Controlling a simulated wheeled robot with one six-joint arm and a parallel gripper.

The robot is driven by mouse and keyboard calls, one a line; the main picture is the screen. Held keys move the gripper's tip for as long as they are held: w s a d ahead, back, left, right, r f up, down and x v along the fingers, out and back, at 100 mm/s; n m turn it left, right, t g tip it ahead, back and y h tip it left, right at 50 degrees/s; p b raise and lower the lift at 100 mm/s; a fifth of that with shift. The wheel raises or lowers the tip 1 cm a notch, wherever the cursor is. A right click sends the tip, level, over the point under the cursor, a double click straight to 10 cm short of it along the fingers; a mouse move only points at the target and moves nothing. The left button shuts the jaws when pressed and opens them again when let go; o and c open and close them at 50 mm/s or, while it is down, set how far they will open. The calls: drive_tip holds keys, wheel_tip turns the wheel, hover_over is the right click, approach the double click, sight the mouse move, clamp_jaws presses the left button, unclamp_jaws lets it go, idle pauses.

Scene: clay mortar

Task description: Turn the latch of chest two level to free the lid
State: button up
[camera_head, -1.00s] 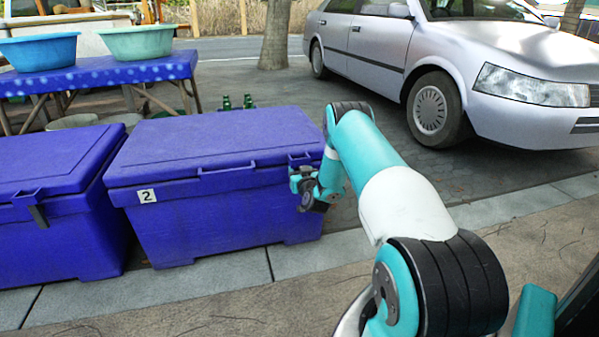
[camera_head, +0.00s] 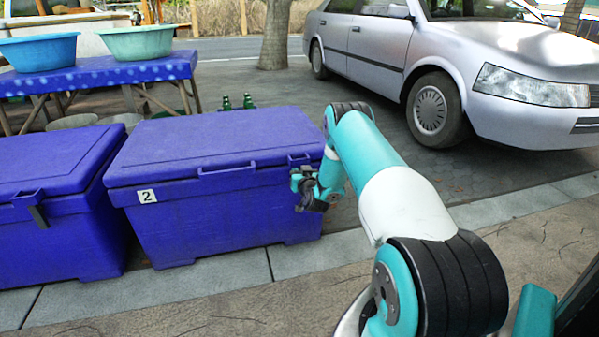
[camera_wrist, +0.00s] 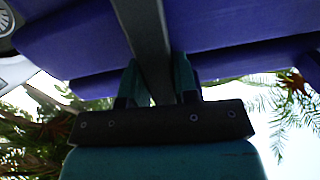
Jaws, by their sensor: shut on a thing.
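Chest two (camera_head: 220,220) is a blue chest with a white "2" label (camera_head: 147,196) on its front; its lid (camera_head: 215,140) is down. My gripper (camera_head: 299,181) is at the right end of its front, just below the lid's rim. In the wrist view a dark grey bar, the latch (camera_wrist: 146,30), runs down from the top between the two teal fingers of my gripper (camera_wrist: 160,82), which are shut on it. The bar crosses the blue chest edges there. In the head view my gripper hides the latch, so I cannot tell its exact angle.
Another blue chest (camera_head: 60,255) with a hanging grey latch stands close on the left. A table (camera_head: 120,72) with two basins is behind. Green bottles (camera_head: 237,102) show behind chest two. A silver car (camera_head: 470,60) is at the back right. The pavement in front is clear.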

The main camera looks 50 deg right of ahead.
drive_tip(key=m, duration=0.4)
drive_tip(key=shift+s+d+f+p, duration=0.1)
drive_tip(key=shift+s+d+p, duration=0.15)
drive_tip(key=shift+p, duration=0.1)
drive_tip(key=m, duration=0.4)
drive_tip(key=shift+s+d+f+m+p, duration=0.1)
drive_tip(key=shift+d+f+m+p, duration=0.15)
drive_tip(key=shift+m+p, duration=0.05)
drive_tip(key=shift+s+d+f+m, duration=0.1)
drive_tip(key=shift+f+m, duration=0.1)
drive_tip(key=shift+m, duration=1.2)
drive_tip(key=shift+w+f+m, duration=0.1)
drive_tip(key=shift+f+m, duration=0.15)
drive_tip(key=shift+m, duration=1.15)
drive_tip(key=shift+s+d+f+m, duration=0.1)
drive_tip(key=shift+f+m, duration=0.1)
drive_tip(key=shift+m, duration=1.2)
drive_tip(key=o, duration=0.9)
